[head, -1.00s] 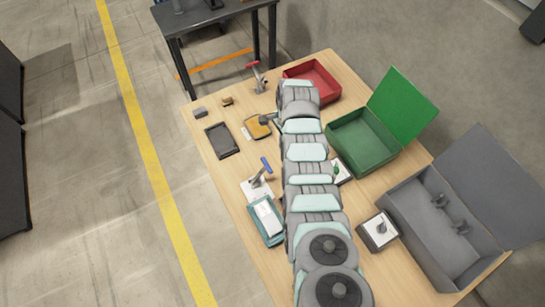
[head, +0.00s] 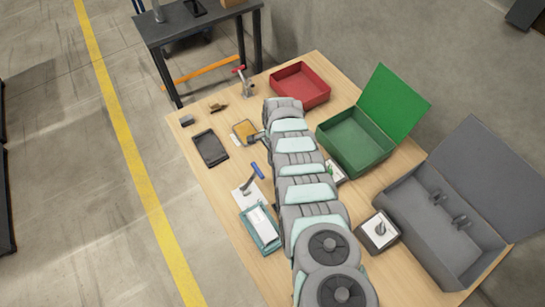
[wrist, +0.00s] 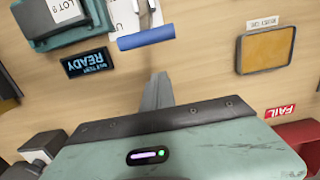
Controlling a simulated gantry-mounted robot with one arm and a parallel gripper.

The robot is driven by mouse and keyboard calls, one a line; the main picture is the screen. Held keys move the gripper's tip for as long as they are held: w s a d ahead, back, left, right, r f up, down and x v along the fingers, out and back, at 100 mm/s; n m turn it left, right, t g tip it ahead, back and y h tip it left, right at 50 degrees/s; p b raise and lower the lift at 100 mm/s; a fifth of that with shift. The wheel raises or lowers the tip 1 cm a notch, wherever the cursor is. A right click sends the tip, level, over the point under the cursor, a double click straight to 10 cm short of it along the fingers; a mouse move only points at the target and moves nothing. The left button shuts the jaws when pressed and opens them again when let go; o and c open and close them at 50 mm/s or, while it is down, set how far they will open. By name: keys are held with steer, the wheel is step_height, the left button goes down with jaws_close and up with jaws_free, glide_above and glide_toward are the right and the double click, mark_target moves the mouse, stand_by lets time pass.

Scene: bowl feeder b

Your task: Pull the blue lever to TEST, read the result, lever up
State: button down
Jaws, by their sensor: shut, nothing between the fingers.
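The blue lever (head: 256,171) stands on a white plate (head: 245,193) near the table's left edge, its arm leaning up and right in the head view. Its blue handle (wrist: 146,38) lies crosswise in the wrist view, just beyond my fingertips. My gripper (wrist: 158,82) is shut and empty, apart from the handle. In the head view my gripper (head: 256,137) is beside the mustard pad, and my arm hides part of the table. A small dark display (wrist: 87,62) reads READY, upside down in the wrist view. Lettering on the lever's plate is mostly cut off.
A teal tray (head: 273,246) is in front of the lever. The mustard pad (wrist: 267,52) and a dark tray (head: 210,148) lie behind it. A green box (head: 352,145) and grey box (head: 425,235) stand right.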

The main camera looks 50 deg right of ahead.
mark_target(251, 179)
steer(key=a+p, duration=0.1)
steer(key=a, duration=0.1)
steer(key=w+a+p, duration=0.1)
steer(key=p, duration=0.1)
steer(key=shift+a, duration=0.35)
steer(key=shift+s+a, duration=0.1)
steer(key=shift+s, duration=0.05)
stand_by(0.3)
